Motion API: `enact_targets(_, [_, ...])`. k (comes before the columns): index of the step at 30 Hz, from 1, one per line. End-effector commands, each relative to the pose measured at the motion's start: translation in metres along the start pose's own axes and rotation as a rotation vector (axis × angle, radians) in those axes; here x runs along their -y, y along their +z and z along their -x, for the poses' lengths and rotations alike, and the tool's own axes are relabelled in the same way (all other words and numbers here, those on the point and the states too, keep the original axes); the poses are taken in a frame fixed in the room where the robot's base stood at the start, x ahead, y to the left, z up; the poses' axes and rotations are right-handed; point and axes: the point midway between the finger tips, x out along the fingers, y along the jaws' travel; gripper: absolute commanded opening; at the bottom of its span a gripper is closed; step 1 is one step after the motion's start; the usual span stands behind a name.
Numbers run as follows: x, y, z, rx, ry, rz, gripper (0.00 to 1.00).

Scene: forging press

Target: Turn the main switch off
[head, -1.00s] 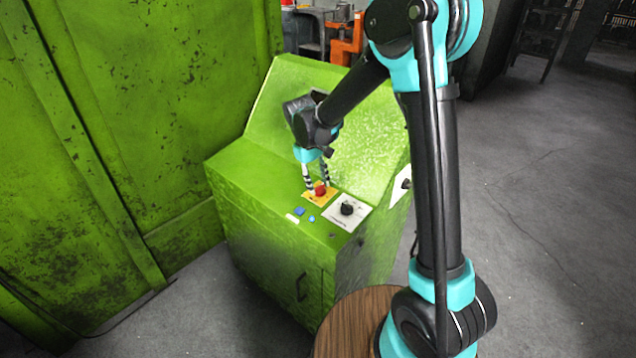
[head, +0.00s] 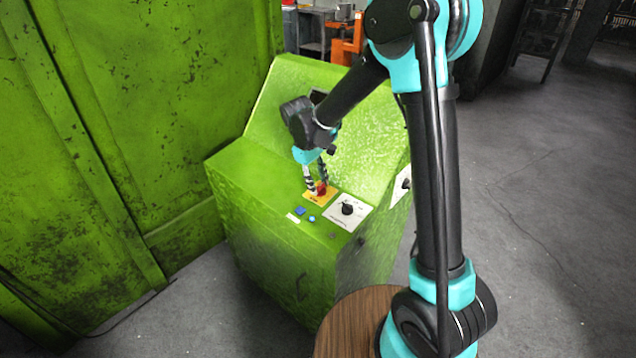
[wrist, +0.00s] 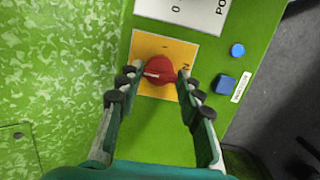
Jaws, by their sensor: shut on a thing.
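The main switch appears to be the red rotary knob (head: 321,188) on a yellow plate (head: 313,199), on the green console's top. In the wrist view the red knob (wrist: 158,69) sits on its yellow plate (wrist: 177,50), with a pale mark on its left part. The plate's lettering is partly hidden by my fingers. My gripper (head: 315,188) points down at the knob from above. In the wrist view my gripper (wrist: 158,76) has a fingertip on either side of the knob and is shut on it.
A black knob (head: 347,208) on a white plate stands right of the yellow one. Two blue buttons (head: 300,211) (wrist: 237,50) and a small white label are near the console's front edge. A sloped green panel (head: 365,130) rises behind. A tall green wall (head: 110,130) stands left.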

Motion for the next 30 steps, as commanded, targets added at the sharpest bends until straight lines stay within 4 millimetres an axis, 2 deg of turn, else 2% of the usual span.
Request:
enact_targets(1, [0.000,-0.001,0.000,-0.001,0.000,0.001,0.39])
enact_targets(5, [0.000,0.000,0.000,0.000,0.000,0.000,0.56])
enact_targets(6, [0.000,0.000,0.000,0.000,0.000,0.000,0.57])
enact_targets(17, [0.000,0.000,0.006,0.000,0.000,0.000,0.57])
enact_targets(20, [0.000,0.000,0.019,0.000,0.000,0.001,0.57])
enact_targets(30, [0.000,0.000,0.086,0.000,0.000,0.001,0.57])
